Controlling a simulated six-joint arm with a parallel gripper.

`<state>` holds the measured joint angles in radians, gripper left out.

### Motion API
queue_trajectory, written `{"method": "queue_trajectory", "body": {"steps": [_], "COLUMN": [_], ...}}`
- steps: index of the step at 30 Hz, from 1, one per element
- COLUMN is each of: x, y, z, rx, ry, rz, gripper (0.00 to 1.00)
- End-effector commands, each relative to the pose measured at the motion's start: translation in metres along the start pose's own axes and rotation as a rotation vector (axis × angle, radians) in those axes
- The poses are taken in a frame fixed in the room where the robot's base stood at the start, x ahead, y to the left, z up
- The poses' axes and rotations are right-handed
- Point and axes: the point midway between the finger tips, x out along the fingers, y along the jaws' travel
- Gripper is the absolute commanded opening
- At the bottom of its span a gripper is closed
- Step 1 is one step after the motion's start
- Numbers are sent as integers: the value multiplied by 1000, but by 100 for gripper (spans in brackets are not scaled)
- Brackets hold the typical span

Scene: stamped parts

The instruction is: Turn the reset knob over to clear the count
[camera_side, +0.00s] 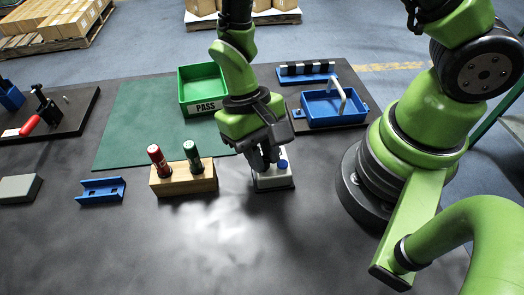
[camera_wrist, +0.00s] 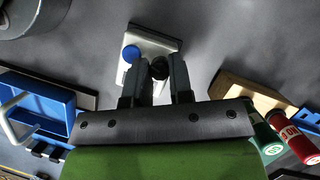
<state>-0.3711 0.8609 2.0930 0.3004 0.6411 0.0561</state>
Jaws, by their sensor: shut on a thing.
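The counter (camera_side: 274,181) is a small pale box on a dark base, on the dark table in the middle of the side view. It also shows at the top of the wrist view (camera_wrist: 152,40). A blue button (camera_wrist: 131,53) sits on it, left of the dark reset knob (camera_wrist: 159,67). My gripper (camera_side: 264,161) points down over the counter. In the wrist view its two fingers are on either side of the knob, shut on it. In the side view the fingers hide the knob. I cannot tell which way the knob is turned.
A wooden block (camera_side: 184,182) with red and green stampers stands left of the counter. A green PASS tray (camera_side: 203,105) and a blue tray (camera_side: 334,122) with a white handle are behind. A blue bracket (camera_side: 101,190) lies left. The front table is clear.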

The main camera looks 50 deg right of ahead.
Motion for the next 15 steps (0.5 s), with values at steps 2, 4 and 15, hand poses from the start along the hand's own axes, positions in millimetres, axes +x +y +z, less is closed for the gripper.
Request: {"method": "queue_trajectory", "body": {"steps": [2,4,15], "x": [-1,-1,-1], "y": [0,0,0], "z": [0,0,-1], "rx": [17,29,40], "ry": [2,2,3], "rz": [-9,-13,-18], "gripper": [0,0,0]}}
